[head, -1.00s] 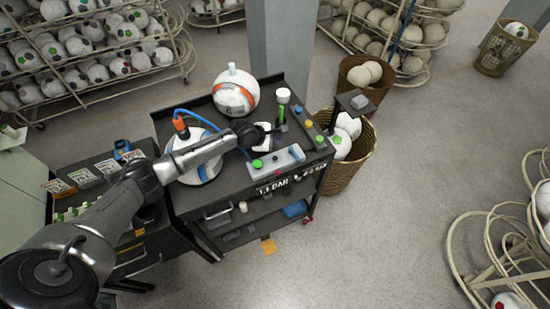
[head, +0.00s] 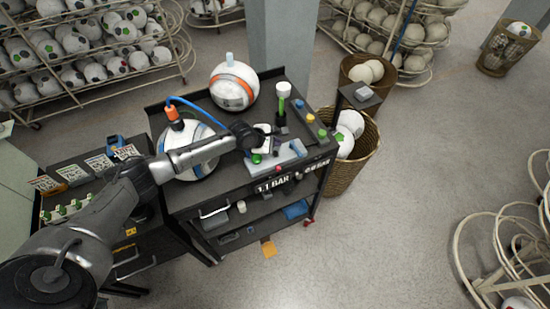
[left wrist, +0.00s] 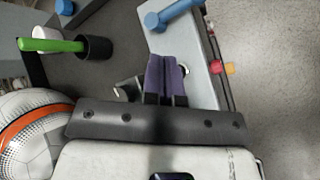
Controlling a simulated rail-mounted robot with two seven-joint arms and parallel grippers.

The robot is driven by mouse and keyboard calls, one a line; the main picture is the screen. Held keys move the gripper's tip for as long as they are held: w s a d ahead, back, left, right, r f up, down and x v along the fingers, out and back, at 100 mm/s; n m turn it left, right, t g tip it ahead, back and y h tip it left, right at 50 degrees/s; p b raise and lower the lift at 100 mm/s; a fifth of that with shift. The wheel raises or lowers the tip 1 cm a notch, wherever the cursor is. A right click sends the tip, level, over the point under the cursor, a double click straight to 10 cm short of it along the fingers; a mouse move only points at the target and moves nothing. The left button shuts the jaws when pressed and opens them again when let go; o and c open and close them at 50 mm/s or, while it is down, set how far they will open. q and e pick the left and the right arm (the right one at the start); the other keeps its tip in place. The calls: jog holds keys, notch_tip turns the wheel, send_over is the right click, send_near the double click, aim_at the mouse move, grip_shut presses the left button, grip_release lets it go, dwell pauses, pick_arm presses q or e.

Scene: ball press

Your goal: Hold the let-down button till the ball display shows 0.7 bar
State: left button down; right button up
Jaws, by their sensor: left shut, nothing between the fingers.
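The pale control box (head: 292,151) lies along the cart's front edge, with a green button (head: 256,159) at its left end. A display below it reads 1.1 BAR (head: 272,184); a second display (head: 316,165) to its right is too small to read surely. A white ball (head: 200,165) with an orange fitting (head: 172,113) and blue hose sits behind my left arm. My left gripper (head: 270,147) is shut and empty, over the box. In the left wrist view its purple fingers (left wrist: 167,62) overlap the box's edge beside a small silvery button (left wrist: 186,70); contact is unclear. My right gripper is out of view.
A second, orange-striped ball (head: 234,86) stands at the cart's back. A green tube in a dark cup (head: 283,115) stands behind the box. Wicker baskets of balls (head: 350,165) are right of the cart. A side cabinet with cards (head: 98,162) is on the left.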

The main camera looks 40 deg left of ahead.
aim_at(275, 154)
pick_arm(q)
jog(key=shift+f+b, duration=0.5)
jog(key=shift+f, duration=1.15)
jog(key=shift+f, duration=0.15)
dwell(0.7)
jog(key=shift+f, duration=0.35)
jog(key=shift+f, duration=0.5)
dwell(2.2)
